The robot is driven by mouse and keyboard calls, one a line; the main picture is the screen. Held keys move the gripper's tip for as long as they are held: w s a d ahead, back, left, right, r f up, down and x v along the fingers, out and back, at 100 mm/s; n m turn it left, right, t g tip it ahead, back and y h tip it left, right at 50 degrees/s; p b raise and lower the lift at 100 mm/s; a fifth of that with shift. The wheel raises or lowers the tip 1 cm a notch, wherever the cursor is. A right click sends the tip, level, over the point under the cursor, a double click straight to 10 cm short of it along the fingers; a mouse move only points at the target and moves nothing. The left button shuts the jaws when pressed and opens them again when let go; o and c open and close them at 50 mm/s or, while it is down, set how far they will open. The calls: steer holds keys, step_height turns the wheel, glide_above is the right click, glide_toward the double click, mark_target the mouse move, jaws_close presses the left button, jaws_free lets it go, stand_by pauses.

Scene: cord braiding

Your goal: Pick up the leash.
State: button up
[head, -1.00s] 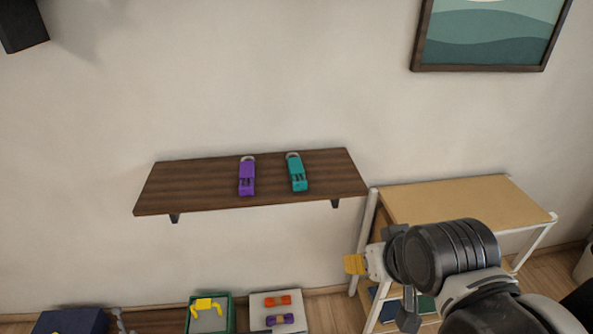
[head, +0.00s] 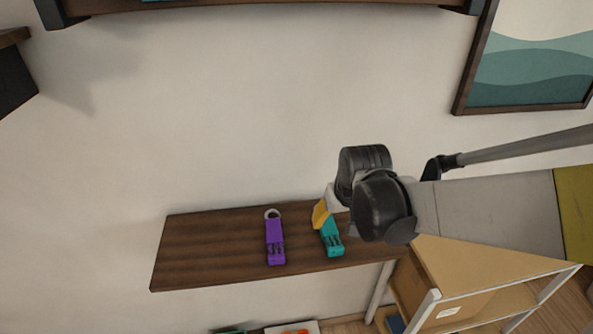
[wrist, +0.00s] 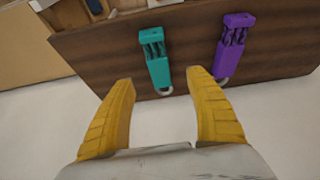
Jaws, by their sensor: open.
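Two bundled items with grey rings lie apart on the dark wooden shelf (head: 200,250): a purple one (head: 276,243) and a teal one (head: 332,240). I cannot tell which is the leash. My gripper (head: 320,214) is at the teal item's ring end, partly hiding it in the head view. In the wrist view, my gripper (wrist: 160,80) is open and empty, its yellow fingers spread either side of the teal item's ring end (wrist: 156,62), which lies beyond the tips. The purple item (wrist: 233,45) is further right there.
The white wall (head: 230,130) is close behind the shelf. A light wooden shelving unit (head: 480,270) stands at the lower right. Another dark shelf (head: 270,14) is above. A framed picture (head: 535,60) hangs at the right.

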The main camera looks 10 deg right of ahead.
mark_target(330, 230)
steer(key=b+x, duration=0.1)
steer(key=x, duration=0.5)
steer(key=shift+w+b, duration=0.2)
steer(key=shift+b, duration=0.2)
steer(key=x, duration=0.1)
steer(key=b+x, duration=0.1)
steer(key=x, duration=0.3)
steer(key=shift+d+b, duration=0.25)
steer(key=shift+b, duration=0.15)
steer(key=shift+f, duration=0.25)
steer(key=shift+c, duration=0.2)
steer(key=shift+s, duration=0.1)
steer(key=c, duration=1.4)
